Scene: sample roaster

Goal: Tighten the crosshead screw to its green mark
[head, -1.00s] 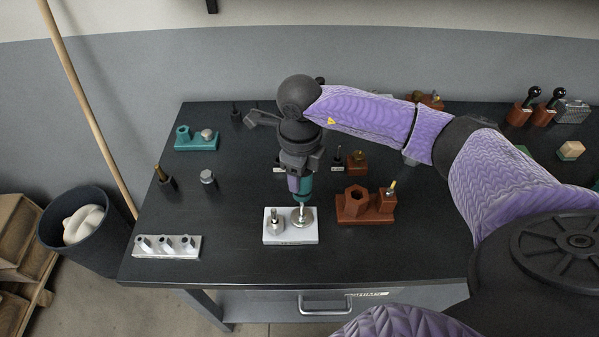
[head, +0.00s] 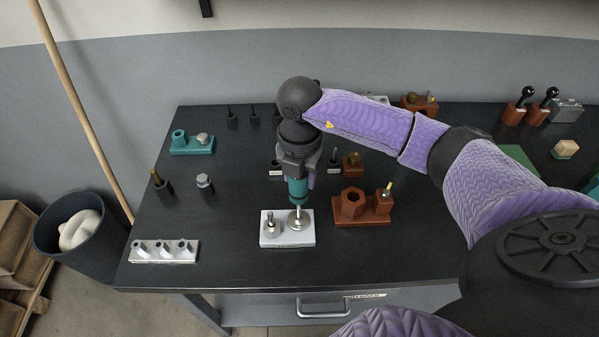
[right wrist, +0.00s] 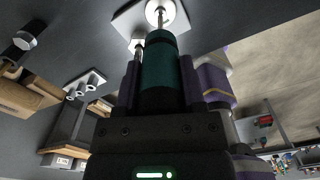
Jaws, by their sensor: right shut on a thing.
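My right gripper (head: 297,176) points down and is shut on the teal handle of a screwdriver (head: 298,191). In the right wrist view the handle (right wrist: 160,72) sits between the two purple fingers. The driver's shaft stands about upright over the right-hand screw (head: 298,224) of a white block (head: 287,242), with its tip at the screw's round head. A second, smaller screw (head: 270,226) stands at the left of the block. The recess shapes and the green mark are too small to make out. My left gripper is not in view.
A brown fixture (head: 362,216) stands close right of the white block. A white socket rack (head: 165,251) is at the front left, a teal fixture (head: 193,146) at the back left. The dark bench (head: 220,260) is clear in front of the block.

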